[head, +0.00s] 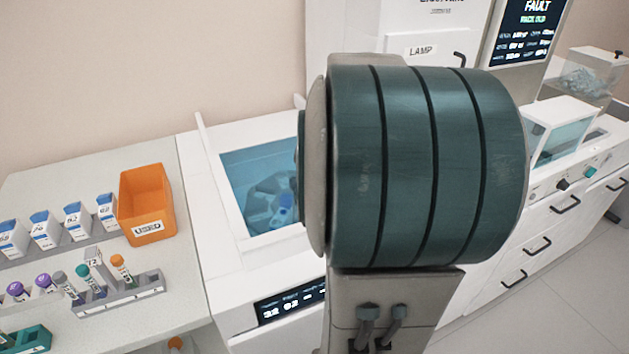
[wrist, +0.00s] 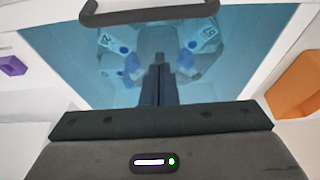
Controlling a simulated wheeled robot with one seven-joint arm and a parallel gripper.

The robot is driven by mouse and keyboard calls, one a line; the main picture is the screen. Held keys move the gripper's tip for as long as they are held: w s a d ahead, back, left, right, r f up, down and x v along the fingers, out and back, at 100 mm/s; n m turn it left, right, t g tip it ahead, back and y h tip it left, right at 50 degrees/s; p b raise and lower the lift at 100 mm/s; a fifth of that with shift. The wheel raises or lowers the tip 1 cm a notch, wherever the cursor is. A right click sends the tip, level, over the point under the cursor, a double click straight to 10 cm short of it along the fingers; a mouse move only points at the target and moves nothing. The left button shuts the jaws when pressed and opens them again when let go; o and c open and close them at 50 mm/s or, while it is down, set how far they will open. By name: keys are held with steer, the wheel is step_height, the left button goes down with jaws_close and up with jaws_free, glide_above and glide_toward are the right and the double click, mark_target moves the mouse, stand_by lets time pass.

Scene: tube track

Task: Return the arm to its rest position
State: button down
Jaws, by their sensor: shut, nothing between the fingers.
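My gripper (wrist: 158,85) shows in the wrist view with its two dark fingers together and nothing between them. It points at the blue-tinted window of a white machine (head: 265,268), with a dark bar handle (wrist: 150,14) across the top of that view. Behind the blue pane a round rotor (head: 268,203) with numbered, blue-marked places is visible. In the head view my own large dark green arm joint fills the middle and hides my gripper and the right part of the machine.
An orange bin marked USED (head: 146,203) stands on the left bench beside white boxes (head: 42,229). A grey rack (head: 118,296) with capped tubes is in front. A fault screen (head: 524,35), a LAMP cabinet (head: 421,50) and white drawers (head: 537,245) stand behind and right. Floor shows at lower right.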

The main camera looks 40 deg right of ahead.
steer(key=d+v, duration=0.1)
steer(key=v, duration=0.9)
steer(key=s+a+f, duration=0.2)
steer(key=a+f, duration=0.2)
steer(key=a, duration=0.3)
steer(key=s+a+f+n, duration=0.1)
steer(key=s+a+f, duration=0.2)
steer(key=a, duration=0.4)
steer(key=s+a+f+n+g, duration=0.1)
steer(key=s+a+f, duration=0.2)
steer(key=a+f, duration=0.2)
steer(key=a, duration=0.3)
steer(key=shift+y, duration=0.4)
